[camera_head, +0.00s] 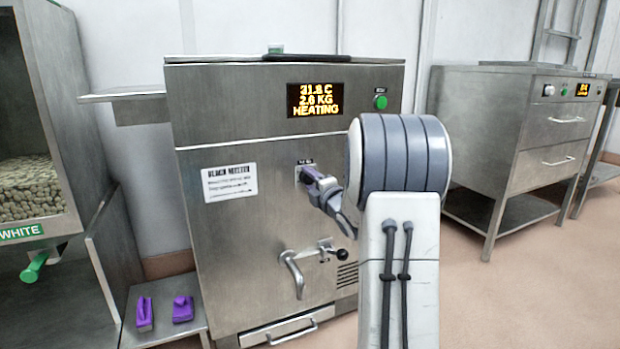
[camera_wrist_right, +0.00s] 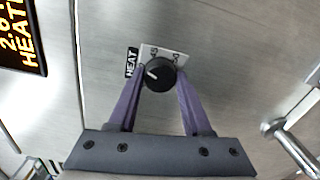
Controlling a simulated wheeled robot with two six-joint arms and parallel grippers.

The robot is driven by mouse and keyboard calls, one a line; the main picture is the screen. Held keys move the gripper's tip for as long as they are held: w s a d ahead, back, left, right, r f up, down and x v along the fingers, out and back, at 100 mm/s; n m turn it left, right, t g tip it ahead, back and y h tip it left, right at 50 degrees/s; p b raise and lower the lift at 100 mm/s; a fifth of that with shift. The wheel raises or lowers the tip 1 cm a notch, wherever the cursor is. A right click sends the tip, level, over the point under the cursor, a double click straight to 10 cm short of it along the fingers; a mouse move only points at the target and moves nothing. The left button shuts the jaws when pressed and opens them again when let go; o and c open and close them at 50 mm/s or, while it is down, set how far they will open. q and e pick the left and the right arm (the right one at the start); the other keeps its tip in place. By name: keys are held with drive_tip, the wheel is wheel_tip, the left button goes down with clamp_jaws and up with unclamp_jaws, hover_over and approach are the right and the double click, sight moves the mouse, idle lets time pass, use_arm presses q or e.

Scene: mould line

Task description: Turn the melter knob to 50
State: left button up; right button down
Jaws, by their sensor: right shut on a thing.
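The melter (camera_head: 235,120) is a steel cabinet in the middle of the head view. Its display (camera_head: 315,99) reads 31.8 C, 2.6 KG, HEATING. The melter knob (camera_wrist_right: 158,74) is round and black with a white pointer line, on a pale scale plate labelled HEAT in the right wrist view. My right gripper (camera_wrist_right: 160,82) is shut on the knob, with a purple finger on either side. In the head view my right gripper (camera_head: 310,180) reaches the melter's front and hides the knob. My left gripper is not in view.
Below the knob, a spout (camera_head: 292,272) and a black-ended lever (camera_head: 335,252) stick out from the melter. A low shelf (camera_head: 160,334) at left holds two purple pieces. A bin marked WHITE (camera_head: 30,190) stands far left. Another steel cabinet (camera_head: 490,120) stands at right, with open floor before it.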

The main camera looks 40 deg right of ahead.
drive_tip(key=m+p, duration=0.2)
drive_tip(key=m, duration=0.3)
drive_tip(key=shift+r+m+p, duration=0.1)
drive_tip(key=shift+m+p, duration=0.2)
drive_tip(key=m+p, duration=0.2)
drive_tip(key=m, duration=0.2)
drive_tip(key=shift+p, duration=0.3)
drive_tip(key=m+p, duration=0.3)
drive_tip(key=m, duration=0.2)
drive_tip(key=shift+m+p, duration=0.3)
drive_tip(key=shift+m, duration=0.1)
drive_tip(key=m+p, duration=0.2)
drive_tip(key=m, duration=0.2)
drive_tip(key=shift+p, duration=0.3)
drive_tip(key=shift+c, duration=1.7)
unclamp_jaws()
